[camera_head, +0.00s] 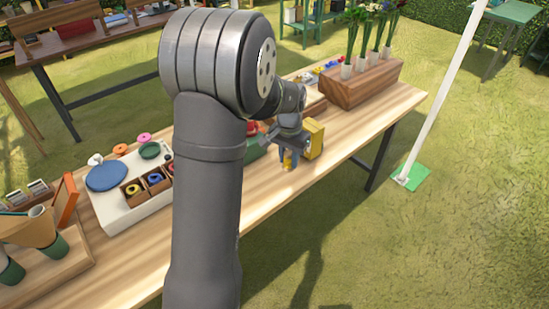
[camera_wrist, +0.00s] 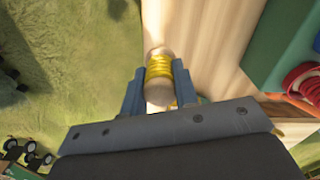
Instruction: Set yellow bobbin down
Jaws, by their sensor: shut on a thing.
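The yellow bobbin (camera_wrist: 159,70), with yellow thread on a pale wooden core, is between the two blue fingers of my gripper (camera_wrist: 158,88) in the wrist view. The gripper is shut on it. In the head view my gripper (camera_head: 290,160) points down over the wooden table (camera_head: 340,135), close to its long right edge. The bobbin is mostly hidden by the fingers there. I cannot tell whether it touches the tabletop.
A green container and a red coil (camera_wrist: 305,80) are right of the bobbin in the wrist view. A wooden block with flowers (camera_head: 365,82) stands on the table's far end. A white tray (camera_head: 125,215) with small spool boxes is left of my arm. Grass lies beyond the table edge.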

